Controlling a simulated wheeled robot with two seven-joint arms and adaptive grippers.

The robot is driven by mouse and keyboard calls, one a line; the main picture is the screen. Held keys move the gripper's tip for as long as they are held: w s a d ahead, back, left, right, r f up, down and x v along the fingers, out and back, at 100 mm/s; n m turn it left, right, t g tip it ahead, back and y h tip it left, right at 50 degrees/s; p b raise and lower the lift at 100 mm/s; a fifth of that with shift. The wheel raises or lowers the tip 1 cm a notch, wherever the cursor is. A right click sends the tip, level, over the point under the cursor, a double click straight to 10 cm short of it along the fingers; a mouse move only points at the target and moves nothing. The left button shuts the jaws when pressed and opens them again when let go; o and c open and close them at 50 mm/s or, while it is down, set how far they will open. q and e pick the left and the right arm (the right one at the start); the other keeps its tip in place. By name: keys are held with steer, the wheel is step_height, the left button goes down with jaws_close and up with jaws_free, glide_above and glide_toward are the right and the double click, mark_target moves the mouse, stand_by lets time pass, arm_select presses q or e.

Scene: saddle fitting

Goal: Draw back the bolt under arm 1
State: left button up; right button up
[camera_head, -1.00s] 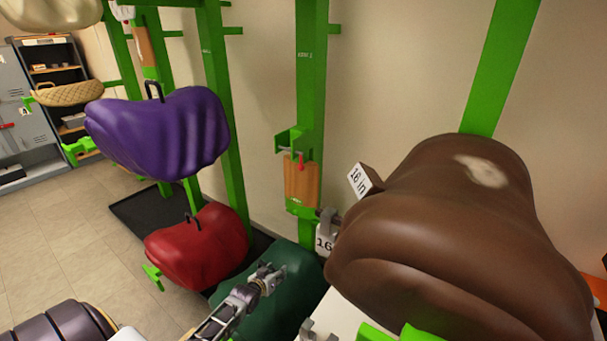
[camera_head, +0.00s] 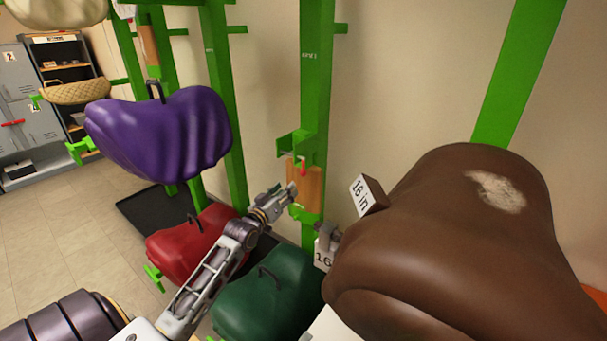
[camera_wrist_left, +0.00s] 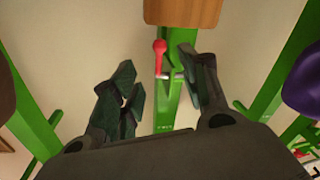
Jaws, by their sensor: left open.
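The bolt (camera_head: 303,166) has a red handle and sits below a green bracket (camera_head: 292,144) on the green post (camera_head: 314,80), whose small label seems to read arm 1. My left gripper (camera_head: 290,198) is just below and left of the bolt, in front of a wooden panel (camera_head: 312,183). In the left wrist view the red handle (camera_wrist_left: 159,50) and a short metal bar show between the spread fingers of my left gripper (camera_wrist_left: 156,72). The fingers look apart from the handle. My right gripper does not show clearly.
Purple (camera_head: 165,130), red (camera_head: 185,245) and green (camera_head: 268,295) saddles stand to the left and below. A grey metal part (camera_head: 328,236) by the brown saddle is unclear.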

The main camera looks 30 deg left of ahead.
arm_select(q)
glide_toward(302, 175)
steer(key=shift+w, duration=1.55)
steer(key=shift+w+a, duration=0.2)
steer(key=shift+w, duration=0.6)
steer(key=shift+w+a, duration=0.2)
steer(key=shift+w, duration=0.6)
steer(key=shift+w+a+p, duration=0.2)
steer(key=shift+w+p, duration=0.15)
steer(key=shift+w, duration=2.15)
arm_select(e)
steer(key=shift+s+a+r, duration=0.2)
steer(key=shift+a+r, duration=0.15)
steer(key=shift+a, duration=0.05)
arm_select(q)
steer(key=shift+c, duration=0.3)
jaws_close()
